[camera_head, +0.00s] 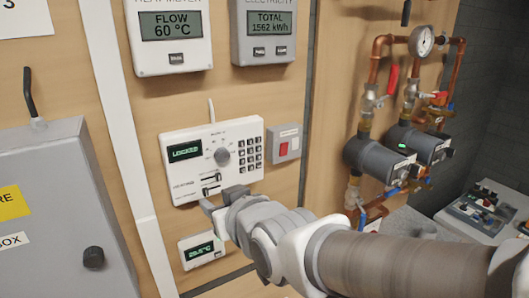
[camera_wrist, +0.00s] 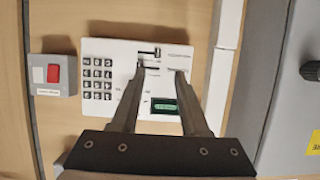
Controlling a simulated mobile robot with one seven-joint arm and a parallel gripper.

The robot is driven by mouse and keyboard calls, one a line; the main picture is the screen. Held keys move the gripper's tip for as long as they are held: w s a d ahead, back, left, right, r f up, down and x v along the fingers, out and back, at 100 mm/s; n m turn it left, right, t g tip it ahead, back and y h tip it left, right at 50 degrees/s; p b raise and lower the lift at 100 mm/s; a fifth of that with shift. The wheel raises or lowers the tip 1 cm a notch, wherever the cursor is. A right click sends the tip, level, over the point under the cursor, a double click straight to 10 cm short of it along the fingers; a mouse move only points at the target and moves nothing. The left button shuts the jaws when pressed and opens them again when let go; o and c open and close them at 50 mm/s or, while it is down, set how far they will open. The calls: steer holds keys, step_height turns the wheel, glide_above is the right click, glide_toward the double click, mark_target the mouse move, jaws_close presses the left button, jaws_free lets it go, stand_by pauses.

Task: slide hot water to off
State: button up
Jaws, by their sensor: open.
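A white control panel (camera_head: 212,160) is mounted on the wooden wall, with a display reading LOCKED, a round dial and a keypad. Two short horizontal sliders (camera_head: 211,183) sit low on its face; their labels are too small to read, so I cannot tell which is hot water. The lower slider's knob appears towards its left end. My gripper (camera_head: 224,197) is at the panel's lower edge. In the wrist view the panel (camera_wrist: 112,48) appears upside down. My gripper (camera_wrist: 160,72) is open, its fingers spread before the slider area and partly covering it. Contact cannot be told.
A red-switch box (camera_head: 286,144) is right of the panel, and a small temperature display (camera_head: 201,250) is below it. A grey cabinet (camera_head: 60,220) stands left. Two meters hang above, including the flow meter (camera_head: 170,32). Copper pipes and pumps (camera_head: 380,155) are right.

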steer(key=b+v, duration=0.1)
steer(key=v, duration=0.8)
steer(key=shift+s, duration=0.25)
steer(key=shift+d, duration=0.1)
steer(key=s+d+f+m+g+h, duration=0.2)
steer(key=d+f+m+g+h, duration=0.1)
steer(key=d, duration=0.6)
steer(key=s+d+f+m+g+h, duration=0.2)
steer(key=d+f, duration=0.4)
steer(key=d, duration=0.3)
steer(key=shift+s+d+f+m+g+h+b, duration=0.35)
steer(key=shift+s+m+h, duration=0.4)
steer(key=shift+h, duration=0.35)
steer(key=shift+a+r, duration=0.1)
stand_by(0.4)
